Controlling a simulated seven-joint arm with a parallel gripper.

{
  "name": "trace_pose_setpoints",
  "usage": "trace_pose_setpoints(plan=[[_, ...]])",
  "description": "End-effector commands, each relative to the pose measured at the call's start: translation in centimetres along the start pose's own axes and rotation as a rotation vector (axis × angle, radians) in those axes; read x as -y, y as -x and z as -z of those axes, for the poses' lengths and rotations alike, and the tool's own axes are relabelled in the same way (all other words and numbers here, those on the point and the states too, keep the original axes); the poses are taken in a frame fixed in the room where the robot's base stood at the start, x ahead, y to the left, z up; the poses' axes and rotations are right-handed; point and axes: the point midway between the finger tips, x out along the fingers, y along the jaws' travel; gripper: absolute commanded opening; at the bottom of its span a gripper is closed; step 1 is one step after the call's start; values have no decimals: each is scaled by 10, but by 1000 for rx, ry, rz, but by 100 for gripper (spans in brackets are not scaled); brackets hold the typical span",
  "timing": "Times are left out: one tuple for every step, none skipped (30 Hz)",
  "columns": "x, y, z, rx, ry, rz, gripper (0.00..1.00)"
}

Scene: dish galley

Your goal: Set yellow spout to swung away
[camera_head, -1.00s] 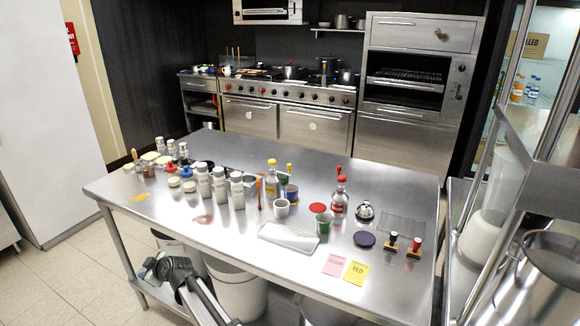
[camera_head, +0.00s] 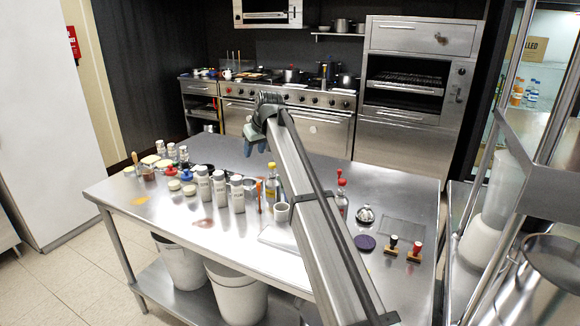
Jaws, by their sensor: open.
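A clear bottle with a yellow label (camera_head: 271,186) stands near the middle of the steel table, left of my arm. It has a small yellow top (camera_head: 271,166), which may be the yellow spout; its turn is too small to tell. My gripper (camera_head: 255,148) is held in the air over the back of the table, up and to the left of this bottle and apart from it. It is open, and I see nothing in it. My arm hides the part of the table right of the bottle.
White shaker bottles (camera_head: 220,191) stand left of the yellow-labelled bottle, and a white cup (camera_head: 282,212) in front. A red-topped bottle (camera_head: 341,203) is right of my arm, with stamps (camera_head: 414,251) further right.

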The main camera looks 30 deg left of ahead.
Motion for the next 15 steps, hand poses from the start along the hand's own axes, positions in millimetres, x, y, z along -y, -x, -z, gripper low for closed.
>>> trace_pose_setpoints(plan=[[-28,14,-6,29,-54,-25,43],[-42,22,-11,47,-85,-40,43],[-58,31,-17,69,-123,-56,43],[-68,37,-21,83,-148,-67,43],[-78,42,-25,96,-172,-78,43],[-88,49,-30,111,-198,-89,43],[-94,53,-32,120,-215,-97,43],[-100,56,-35,127,-229,-103,43],[-106,60,-38,136,-245,-111,43],[-108,62,-39,140,-253,-114,43],[-110,63,-40,143,-259,-117,43],[-112,63,-42,146,-264,-119,43],[-113,62,-42,148,-266,-120,43],[-114,60,-43,149,-267,-120,43],[-114,57,-44,149,-268,-120,43]])
